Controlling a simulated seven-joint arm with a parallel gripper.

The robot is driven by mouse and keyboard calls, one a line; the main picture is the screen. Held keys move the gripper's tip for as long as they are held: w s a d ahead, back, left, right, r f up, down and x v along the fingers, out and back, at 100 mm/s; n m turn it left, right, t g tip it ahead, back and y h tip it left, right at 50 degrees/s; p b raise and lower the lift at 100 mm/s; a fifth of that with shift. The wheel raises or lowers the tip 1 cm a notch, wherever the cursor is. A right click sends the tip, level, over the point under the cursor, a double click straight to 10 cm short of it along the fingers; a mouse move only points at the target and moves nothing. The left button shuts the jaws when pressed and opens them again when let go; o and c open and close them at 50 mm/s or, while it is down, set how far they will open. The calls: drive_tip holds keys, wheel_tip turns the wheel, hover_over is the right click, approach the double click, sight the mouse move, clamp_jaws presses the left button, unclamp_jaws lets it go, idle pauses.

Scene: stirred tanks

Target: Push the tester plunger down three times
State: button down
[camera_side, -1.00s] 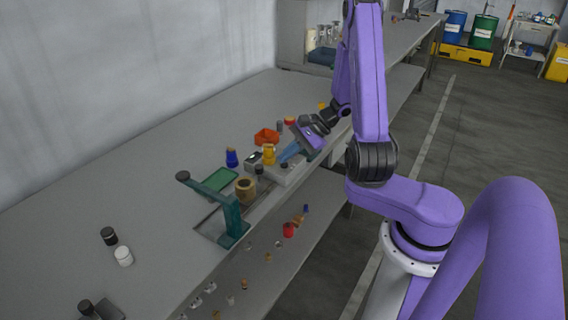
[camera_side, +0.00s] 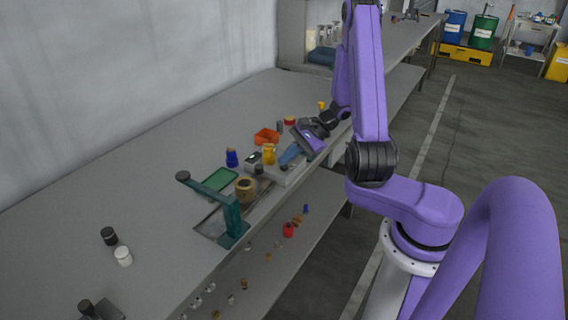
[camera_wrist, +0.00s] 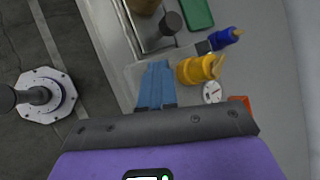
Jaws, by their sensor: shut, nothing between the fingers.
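My gripper (camera_side: 283,160) is shut and empty, its blue fingers together and slanting down over a light grey base (camera_side: 292,175) at the bench edge. The blue fingers also show in the wrist view (camera_wrist: 155,83), above a pale grey surface. A black round knob (camera_side: 259,169) stands on a post left of the fingertips; a dark round cap also shows at the top of the wrist view (camera_wrist: 171,22). I cannot tell for certain which part is the tester plunger. A small dark piece (camera_side: 284,167) sits just below the fingertips; contact is unclear.
A yellow piece (camera_side: 268,154) stands close beside the fingers. A white dial (camera_wrist: 212,92), orange tray (camera_side: 266,136), blue bottle (camera_side: 232,157), green tray (camera_side: 219,179), brown ring-shaped piece (camera_side: 246,188) and green stand (camera_side: 231,215) are nearby. The bench toward the wall is clear.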

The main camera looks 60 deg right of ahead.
drive_tip(key=shift+r, duration=1.1)
drive_tip(key=shift+r, duration=2.5)
idle(0.6)
wheel_tip(320, 180, up, 4)
drive_tip(key=shift+f, duration=0.1)
drive_tip(key=shift+f, duration=0.1)
idle(0.3)
drive_tip(key=shift+f, duration=4.3)
